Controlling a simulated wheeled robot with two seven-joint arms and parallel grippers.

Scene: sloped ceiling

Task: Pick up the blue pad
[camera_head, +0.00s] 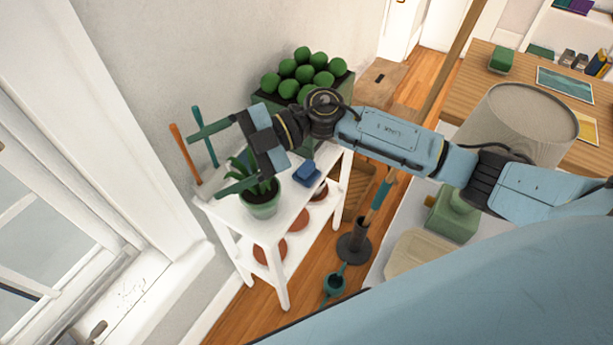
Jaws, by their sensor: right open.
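The blue pad (307,174) is a small dark-blue block lying on the top of the white shelf table (291,214), near its right side. My right gripper (204,163) reaches in from the right above this table, its two green fingers spread apart and pointing left. It is open and empty, to the left of the pad and apart from it. The wrist passes above and behind the pad in the picture. My left gripper is not in view.
A potted plant (262,209) stands on the table close to the lower finger. Orange and teal tools (184,152) lean at the wall. A planter of green balls (303,73) is behind my wrist. A lamp (522,122) stands right.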

